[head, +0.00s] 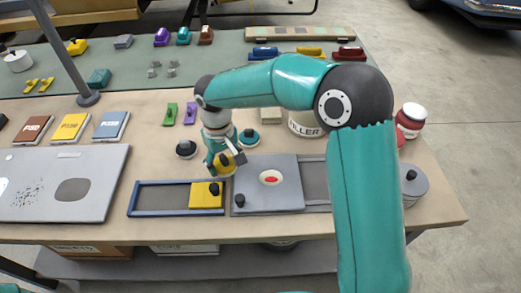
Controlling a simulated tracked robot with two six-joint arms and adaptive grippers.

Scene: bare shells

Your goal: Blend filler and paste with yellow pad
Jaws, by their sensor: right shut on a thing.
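My right gripper (226,158) is shut on a round yellow pad (224,167), seen above the bench near the left edge of the grey mixing board. The fingers partly hide the pad. The grey board (285,200) carries a pale patch of filler (263,177) with a red blob of paste (271,180) on it; the two look separate. The filler tin (305,125), labelled "FILLER", stands behind the board, partly hidden by my right arm. My left gripper is not in view.
A blue-rimmed tray (150,211) with a yellow knobbed block (206,200) lies left of the board. Black (186,149) and teal (249,140) round pads sit behind. A grey pot (414,187) and red-and-white tin (410,120) stand right. A grey panel (100,200) lies left.

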